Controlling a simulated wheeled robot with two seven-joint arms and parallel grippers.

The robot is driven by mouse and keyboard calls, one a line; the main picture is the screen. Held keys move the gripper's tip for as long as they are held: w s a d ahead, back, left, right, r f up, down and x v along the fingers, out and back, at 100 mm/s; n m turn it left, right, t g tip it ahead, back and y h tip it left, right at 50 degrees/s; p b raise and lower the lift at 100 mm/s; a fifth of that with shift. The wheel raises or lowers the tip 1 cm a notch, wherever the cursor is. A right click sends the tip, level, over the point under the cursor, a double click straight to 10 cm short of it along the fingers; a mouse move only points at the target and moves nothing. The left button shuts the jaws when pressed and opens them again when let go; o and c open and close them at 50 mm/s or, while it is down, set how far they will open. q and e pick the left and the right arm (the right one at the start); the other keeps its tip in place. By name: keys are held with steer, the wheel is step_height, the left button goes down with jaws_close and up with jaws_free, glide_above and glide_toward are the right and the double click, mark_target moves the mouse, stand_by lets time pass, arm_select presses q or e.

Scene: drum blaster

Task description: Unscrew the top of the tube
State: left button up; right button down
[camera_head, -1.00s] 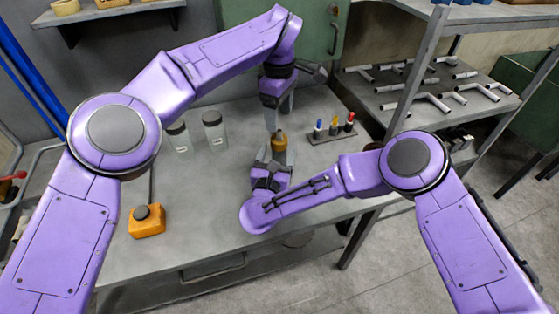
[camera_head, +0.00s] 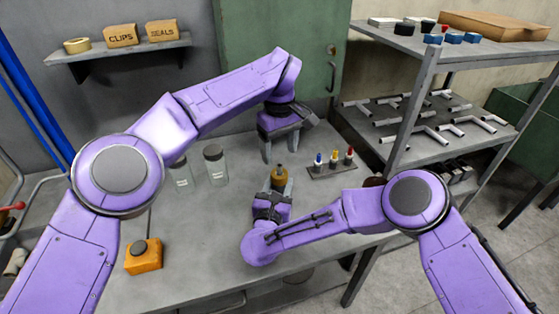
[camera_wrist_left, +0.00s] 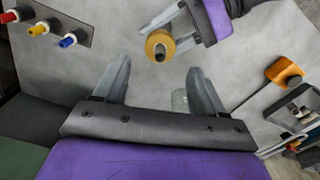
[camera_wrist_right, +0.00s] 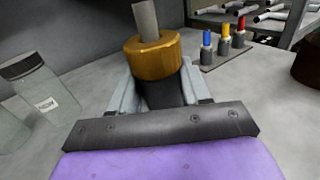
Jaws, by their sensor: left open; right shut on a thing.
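The tube (camera_head: 279,175) has a brass-coloured collar on top with a grey rod sticking up from it. In the right wrist view the brass top (camera_wrist_right: 153,57) sits on a dark body, which stands upright between the fingers. My right gripper (camera_head: 276,184) is shut on the tube's dark body, below the brass top. My left gripper (camera_head: 282,146) is open and empty, fingers pointing down, above and behind the tube. In the left wrist view the brass top (camera_wrist_left: 160,44) is beyond the open fingers, not between them.
Two glass jars (camera_head: 216,166) stand left of the tube. A rack with blue, yellow and red-topped pieces (camera_head: 333,168) stands to its right. An orange box with a dark knob (camera_head: 143,257) sits at the table's front left. A metal shelf (camera_head: 440,120) is at the right.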

mark_target(279, 165)
arm_select(q)
steer(key=m, duration=0.3)
steer(key=shift+f, duration=0.25)
step_height(279, 165, down, 8)
steer(key=shift+r, duration=0.25)
